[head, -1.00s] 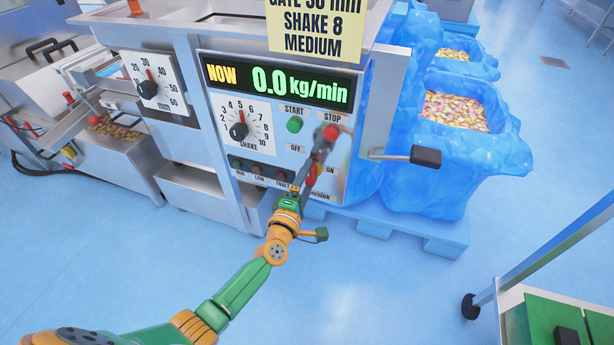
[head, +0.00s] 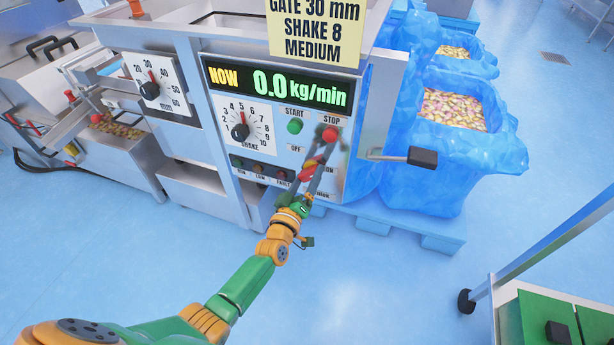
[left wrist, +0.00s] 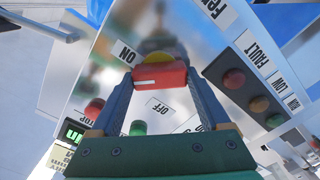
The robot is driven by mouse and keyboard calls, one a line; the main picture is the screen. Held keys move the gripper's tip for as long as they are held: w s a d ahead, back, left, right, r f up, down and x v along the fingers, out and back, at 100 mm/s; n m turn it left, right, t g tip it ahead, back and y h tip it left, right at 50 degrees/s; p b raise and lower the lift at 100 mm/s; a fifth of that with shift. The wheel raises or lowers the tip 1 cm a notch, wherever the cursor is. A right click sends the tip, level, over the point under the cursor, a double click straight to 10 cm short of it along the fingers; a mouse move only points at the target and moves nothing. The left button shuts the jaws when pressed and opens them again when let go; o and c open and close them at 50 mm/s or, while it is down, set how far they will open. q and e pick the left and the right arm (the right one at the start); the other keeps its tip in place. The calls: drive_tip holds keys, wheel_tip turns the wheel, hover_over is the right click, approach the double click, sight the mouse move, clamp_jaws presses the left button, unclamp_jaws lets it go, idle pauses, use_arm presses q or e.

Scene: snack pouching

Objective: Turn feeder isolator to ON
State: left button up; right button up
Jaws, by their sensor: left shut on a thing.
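The feeder isolator (head: 310,166) is a red handle with yellow on the front panel. Its OFF label (head: 296,149) is up and left of it, and its ON label (head: 328,170) is to its right. My left gripper (head: 318,158) reaches up to the panel with its fingers on both sides of the handle, shut on it. In the left wrist view the red isolator handle (left wrist: 160,76) lies across between the fingertips, with a white mark on its left part. The ON label (left wrist: 127,53) and OFF label (left wrist: 160,105) show there. My right gripper is out of view.
The red STOP button (head: 331,133) and green START button (head: 294,126) are close above the gripper. The shake dial (head: 240,132) is to the left. A black-gripped lever (head: 422,158) sticks out at right, before blue-lined bins (head: 465,160). The floor in front is clear.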

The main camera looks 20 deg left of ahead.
use_arm(q)
drive_tip(key=shift+m, duration=0.7)
drive_tip(key=shift+f, duration=0.1)
drive_tip(key=o, duration=1.2)
drive_tip(key=shift+s+p, duration=0.25)
drive_tip(key=shift+p, duration=0.05)
drive_tip(key=s+p, duration=0.2)
drive_tip(key=s, duration=0.4)
drive_tip(key=shift+s+a, duration=0.1)
drive_tip(key=shift+s, duration=0.25)
